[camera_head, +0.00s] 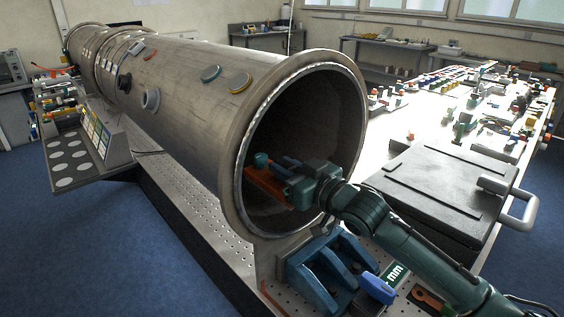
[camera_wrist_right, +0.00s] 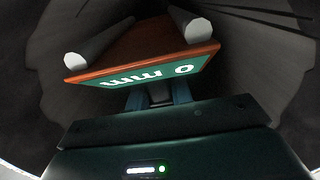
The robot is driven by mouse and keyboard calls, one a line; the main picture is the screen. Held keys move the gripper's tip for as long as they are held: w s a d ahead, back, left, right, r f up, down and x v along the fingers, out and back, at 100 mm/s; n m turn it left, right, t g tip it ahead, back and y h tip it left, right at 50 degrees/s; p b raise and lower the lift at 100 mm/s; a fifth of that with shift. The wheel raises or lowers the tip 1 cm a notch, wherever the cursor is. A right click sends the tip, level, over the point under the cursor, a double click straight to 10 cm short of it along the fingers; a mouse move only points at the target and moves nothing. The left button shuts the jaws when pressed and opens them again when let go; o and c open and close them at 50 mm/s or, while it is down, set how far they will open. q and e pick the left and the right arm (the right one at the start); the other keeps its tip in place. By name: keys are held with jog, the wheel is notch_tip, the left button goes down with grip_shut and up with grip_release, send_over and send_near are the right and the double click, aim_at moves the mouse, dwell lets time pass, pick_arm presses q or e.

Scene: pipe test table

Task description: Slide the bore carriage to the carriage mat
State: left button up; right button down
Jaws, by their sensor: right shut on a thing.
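The bore carriage (camera_head: 262,187) is an orange-brown plate just inside the open mouth of the large pipe (camera_head: 190,95). In the right wrist view the carriage (camera_wrist_right: 145,50) shows a green front face with white marks and two pale rods on top. My right gripper (camera_head: 286,186) reaches into the pipe mouth and is shut on the carriage's near end; its fingers show below the green face in the wrist view (camera_wrist_right: 157,97). The part gripped is mostly hidden. I cannot clearly make out the carriage mat. My left gripper is not in view.
The pipe rim (camera_head: 243,150) surrounds my right wrist. A blue bracket (camera_head: 325,268) stands below the mouth, with a small green marked plate (camera_head: 396,274) to its right. A black case (camera_head: 435,185) with a grey handle (camera_head: 520,205) stands right of my arm. A cluttered bench lies beyond.

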jog(key=p+v, duration=0.1)
jog(key=v, duration=0.3)
jog(key=shift+s+d+r, duration=0.1)
jog(key=shift+d, duration=0.05)
jog(key=v, duration=1.7)
jog(key=shift+s+d, duration=0.15)
jog(key=shift+s, duration=0.1)
jog(key=shift+s, duration=0.1)
